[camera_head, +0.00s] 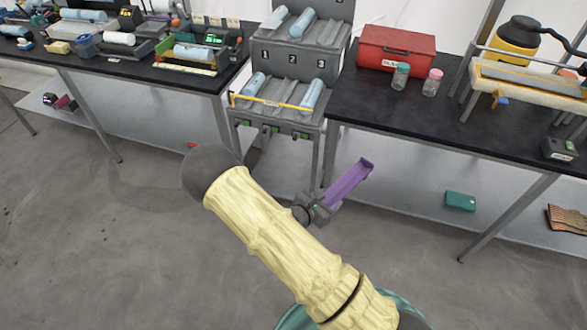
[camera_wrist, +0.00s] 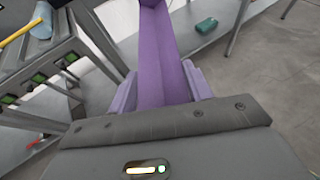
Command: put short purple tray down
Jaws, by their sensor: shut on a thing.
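The short purple tray (camera_head: 347,182) is a narrow purple channel. My gripper (camera_head: 324,205) is shut on its near end and holds it in the air in front of the gap between the grey stand and the right table. In the wrist view the tray (camera_wrist: 162,60) runs straight ahead from between the two gripper fingers (camera_wrist: 160,92), tilted upward in the head view. The tray's underside and its gripped end are partly hidden.
The grey numbered stand (camera_head: 275,118) holds blue cylinders, with a yellow bar across its front. Black tables stand left (camera_head: 190,83) and right (camera_head: 455,125). The right one carries a red box (camera_head: 395,50) and two jars (camera_head: 417,80). A teal box (camera_head: 460,201) lies on the lower shelf.

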